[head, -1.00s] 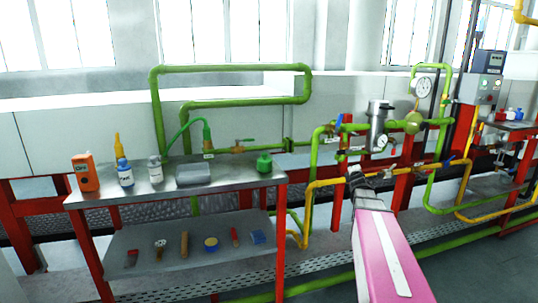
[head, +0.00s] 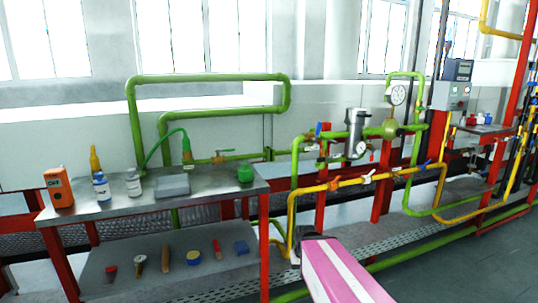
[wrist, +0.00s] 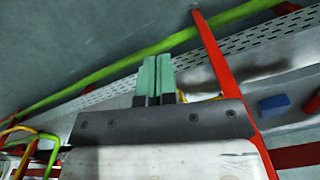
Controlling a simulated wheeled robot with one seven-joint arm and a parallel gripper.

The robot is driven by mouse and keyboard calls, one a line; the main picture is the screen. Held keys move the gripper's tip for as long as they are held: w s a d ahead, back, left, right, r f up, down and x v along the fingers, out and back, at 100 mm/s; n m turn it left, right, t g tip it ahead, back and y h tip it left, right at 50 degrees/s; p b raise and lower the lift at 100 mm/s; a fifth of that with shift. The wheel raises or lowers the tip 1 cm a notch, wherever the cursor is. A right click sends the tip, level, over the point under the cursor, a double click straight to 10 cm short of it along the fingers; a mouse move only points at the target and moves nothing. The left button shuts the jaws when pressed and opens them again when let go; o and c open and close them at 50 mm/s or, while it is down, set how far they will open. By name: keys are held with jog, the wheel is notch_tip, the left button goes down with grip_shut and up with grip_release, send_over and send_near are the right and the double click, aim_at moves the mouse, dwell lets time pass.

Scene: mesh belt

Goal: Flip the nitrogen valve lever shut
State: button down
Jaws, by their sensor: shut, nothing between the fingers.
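Several valve levers show in the head view, and no readable label tells which one is for nitrogen. A blue lever (head: 318,129) stands up on the green pipework. On the yellow pipe are a white lever (head: 368,178) and a blue lever (head: 427,163). My gripper shows in the wrist view (wrist: 153,68) with its green fingers together and empty, pointing over the floor grating. It appears apart from all levers. In the head view its fingers are hidden beyond my pink arm.
A steel bench (head: 215,193) on red legs holds bottles, an orange meter (head: 58,188) and a grey box (head: 173,185). Its lower shelf holds several tools. A metal filter (head: 355,128) and a gauge (head: 398,95) stand among the pipes. Floor at the right is clear.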

jog(key=w+d+r+m+t+y, duration=0.1)
jog(key=w+r+m+y, duration=0.15)
jog(key=w, duration=0.35)
jog(key=w+d+r+m+y, duration=0.1)
jog(key=w+r+y, duration=0.15)
jog(key=w, duration=0.25)
jog(key=m+t+y, duration=0.5)
jog(key=t+y, duration=0.4)
jog(key=y, duration=0.3)
send_near(317, 133)
jog(key=w+d+r, duration=0.1)
jog(key=d+r, duration=0.1)
jog(key=d, duration=0.7)
jog(key=s+a+x, duration=0.1)
jog(key=s+x, duration=0.1)
jog(key=x, duration=1.1)
jog(key=shift+a, duration=0.2)
jog(key=shift+s+r+n, duration=0.15)
jog(key=shift+n, duration=0.1)
